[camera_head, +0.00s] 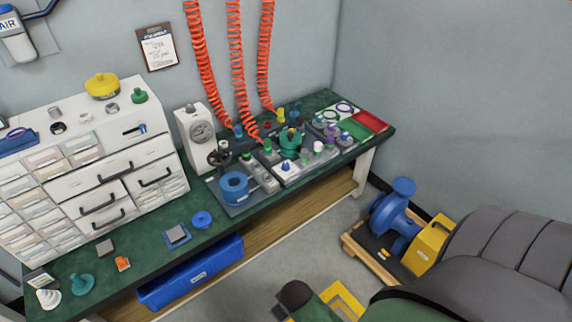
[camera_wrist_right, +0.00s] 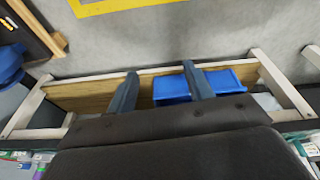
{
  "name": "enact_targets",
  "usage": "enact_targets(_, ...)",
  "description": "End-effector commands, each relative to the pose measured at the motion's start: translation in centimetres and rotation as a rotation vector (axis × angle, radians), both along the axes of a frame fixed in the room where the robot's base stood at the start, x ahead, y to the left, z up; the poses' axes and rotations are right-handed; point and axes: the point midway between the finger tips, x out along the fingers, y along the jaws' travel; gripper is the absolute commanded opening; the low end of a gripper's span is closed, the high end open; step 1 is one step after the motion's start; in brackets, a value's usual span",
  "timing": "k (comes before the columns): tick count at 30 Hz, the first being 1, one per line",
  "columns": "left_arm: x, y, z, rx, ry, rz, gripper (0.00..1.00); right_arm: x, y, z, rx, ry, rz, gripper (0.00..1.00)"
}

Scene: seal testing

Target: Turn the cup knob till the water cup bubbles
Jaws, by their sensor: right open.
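A pale box with a round gauge (camera_head: 202,131) stands at the back of the green workbench. A dark knob or handwheel (camera_head: 219,157) is just below the gauge; I cannot tell if it is the cup knob. Several small fittings and cups stand on the grey test plates to its right. I cannot make out the water cup or any bubbles. My right gripper (camera_wrist_right: 162,85) is open and empty in the right wrist view, with the bench frame and a blue bin (camera_wrist_right: 223,80) beyond its fingers. It does not show in the head view. My left gripper is out of view.
Orange coiled hoses (camera_head: 236,60) hang down to the test plates. A white drawer cabinet (camera_head: 75,175) fills the bench's left back. A blue pump (camera_head: 393,212) stands on a pallet on the floor at right.

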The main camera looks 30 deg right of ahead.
Motion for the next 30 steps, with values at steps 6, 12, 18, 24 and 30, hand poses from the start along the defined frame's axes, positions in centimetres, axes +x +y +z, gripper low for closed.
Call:
enact_targets(6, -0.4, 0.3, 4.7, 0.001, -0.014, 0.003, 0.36, 1.4, -1.2, 4.5, -0.017, -0.013, 0.003, 0.52)
enact_targets(12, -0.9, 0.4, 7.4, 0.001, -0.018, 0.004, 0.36, 3.7, -2.9, 6.9, -0.043, -0.008, 0.010, 0.52)
enact_targets(18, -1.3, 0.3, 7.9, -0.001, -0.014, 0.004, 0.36, 6.1, -4.4, 7.4, -0.066, 0.005, 0.016, 0.52)
enact_targets(24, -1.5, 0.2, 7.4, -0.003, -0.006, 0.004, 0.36, 9.5, -6.4, 7.1, -0.089, 0.022, 0.021, 0.52)
enact_targets(30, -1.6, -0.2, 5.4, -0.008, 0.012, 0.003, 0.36, 15.1, -9.6, 6.3, -0.119, 0.053, 0.021, 0.52)
